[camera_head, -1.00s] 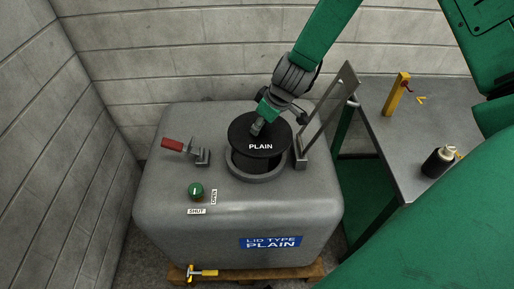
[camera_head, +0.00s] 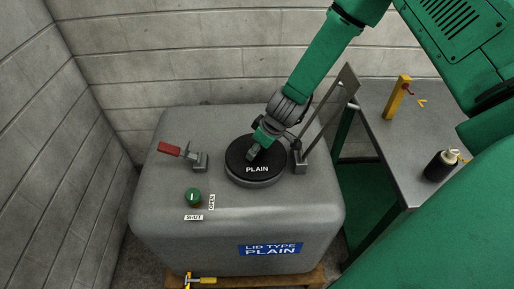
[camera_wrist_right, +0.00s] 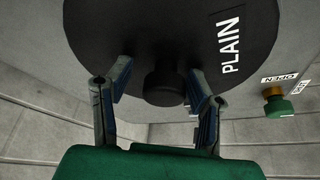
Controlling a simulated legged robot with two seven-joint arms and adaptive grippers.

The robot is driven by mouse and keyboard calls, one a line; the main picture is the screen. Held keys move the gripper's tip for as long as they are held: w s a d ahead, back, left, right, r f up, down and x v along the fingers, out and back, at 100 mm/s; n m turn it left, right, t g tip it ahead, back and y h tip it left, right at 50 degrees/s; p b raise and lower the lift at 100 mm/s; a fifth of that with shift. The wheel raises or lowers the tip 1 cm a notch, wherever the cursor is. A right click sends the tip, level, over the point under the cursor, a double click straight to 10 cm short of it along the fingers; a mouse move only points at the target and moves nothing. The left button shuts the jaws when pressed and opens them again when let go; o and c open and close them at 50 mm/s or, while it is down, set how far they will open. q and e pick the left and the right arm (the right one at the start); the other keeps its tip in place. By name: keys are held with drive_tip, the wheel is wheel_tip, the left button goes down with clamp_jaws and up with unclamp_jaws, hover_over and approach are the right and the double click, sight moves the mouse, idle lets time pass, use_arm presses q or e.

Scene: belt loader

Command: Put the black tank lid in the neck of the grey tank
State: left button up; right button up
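The black tank lid (camera_head: 241,164), marked PLAIN, lies over the neck (camera_head: 254,184) of the grey tank (camera_head: 180,238), looking level, with the neck's rim showing around its front. My right gripper (camera_head: 255,152) is above the middle of the lid. In the right wrist view, the lid (camera_wrist_right: 110,25) fills the top and its knob (camera_wrist_right: 163,88) stands between my fingers (camera_wrist_right: 158,78). The fingers are spread, with a gap visible beside the knob. Whether the lid is fully seated cannot be told. My left gripper is not in view.
A red-handled clamp (camera_head: 171,149) is left of the neck. A grey hinged bar (camera_head: 329,112) stands upright close to the right of my gripper. A green knob (camera_head: 193,196) is at the front left. A side table (camera_head: 405,135) holds a yellow post (camera_head: 397,97) and a dark bottle (camera_head: 438,166).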

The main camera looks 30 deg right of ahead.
drive_tip(key=shift+a+r, duration=0.4)
drive_tip(key=shift+a, duration=0.35)
drive_tip(key=shift+r, duration=0.3)
drive_tip(key=s+p+v, duration=0.1)
drive_tip(key=p+v, duration=0.1)
drive_tip(key=v, duration=0.9)
drive_tip(key=s+f, duration=0.3)
drive_tip(key=s, duration=0.1)
drive_tip(key=s+f+m+g+h, duration=0.1)
drive_tip(key=s+f, duration=0.3)
drive_tip(key=s+a+f+g+h, duration=0.1)
drive_tip(key=s+f, duration=0.3)
drive_tip(key=s, duration=0.1)
drive_tip(key=shift+m, duration=0.4)
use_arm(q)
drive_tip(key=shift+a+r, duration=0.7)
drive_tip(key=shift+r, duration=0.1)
use_arm(e)
drive_tip(key=s+a+f+m, duration=0.1)
drive_tip(key=s+a+f, duration=0.1)
drive_tip(key=s, duration=0.4)
drive_tip(key=s+a+f+m+g, duration=0.1)
drive_tip(key=s+a, duration=0.1)
drive_tip(key=s, duration=0.4)
drive_tip(key=shift+s+f, duration=0.25)
drive_tip(key=shift+f, duration=0.15)
